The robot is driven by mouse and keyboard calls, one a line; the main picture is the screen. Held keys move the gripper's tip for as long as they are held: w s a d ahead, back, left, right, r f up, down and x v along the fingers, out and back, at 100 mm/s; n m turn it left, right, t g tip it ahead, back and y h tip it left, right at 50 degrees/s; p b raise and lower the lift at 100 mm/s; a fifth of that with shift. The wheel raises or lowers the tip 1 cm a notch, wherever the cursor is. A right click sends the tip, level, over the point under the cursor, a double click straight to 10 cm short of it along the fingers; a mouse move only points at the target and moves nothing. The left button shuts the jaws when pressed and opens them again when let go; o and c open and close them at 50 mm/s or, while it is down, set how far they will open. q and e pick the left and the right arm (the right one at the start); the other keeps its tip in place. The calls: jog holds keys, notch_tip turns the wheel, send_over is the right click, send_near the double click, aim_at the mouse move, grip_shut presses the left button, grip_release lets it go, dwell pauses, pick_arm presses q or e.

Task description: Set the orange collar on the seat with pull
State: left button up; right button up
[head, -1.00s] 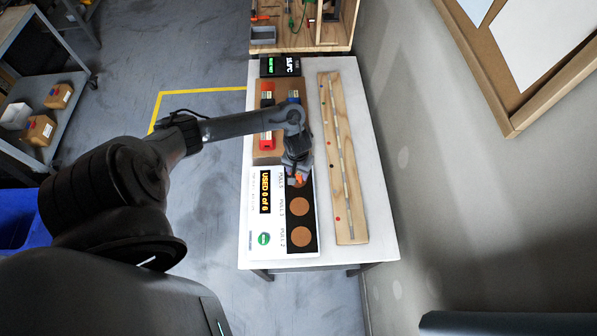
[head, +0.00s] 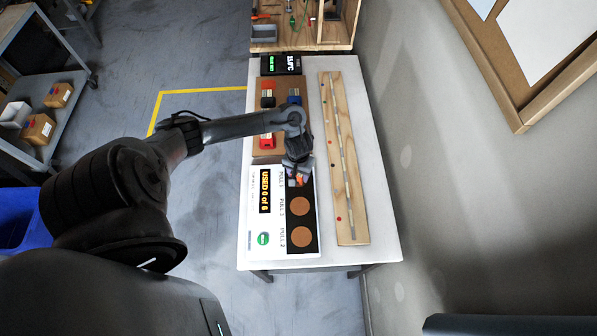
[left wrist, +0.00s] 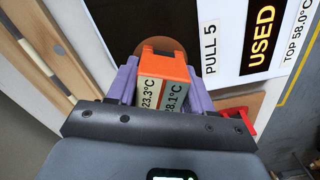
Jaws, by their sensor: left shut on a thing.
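My left gripper (left wrist: 167,85) is shut on the orange collar (left wrist: 167,66), a block with an orange top and pale sides reading 23.3°C and 28.1°C. In the left wrist view the purple fingers flank it. A round brown seat (left wrist: 174,44) beside the label PULL 5 lies behind and partly under the collar. I cannot tell if the collar touches it. In the head view my left gripper (head: 297,176) is over the top seat of the white and black board (head: 257,226), largely hiding it. My right gripper is not in view.
Two more brown seats (head: 301,206) show lower on the board. Behind it a brown tray (head: 281,125) holds red (head: 267,142) and blue (head: 294,99) blocks, partly under my arm. A long wooden plank (head: 341,160) lies to the right. A small display (head: 281,65) stands at the back.

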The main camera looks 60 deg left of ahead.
pick_arm(q)
jog(key=o, duration=1.1)
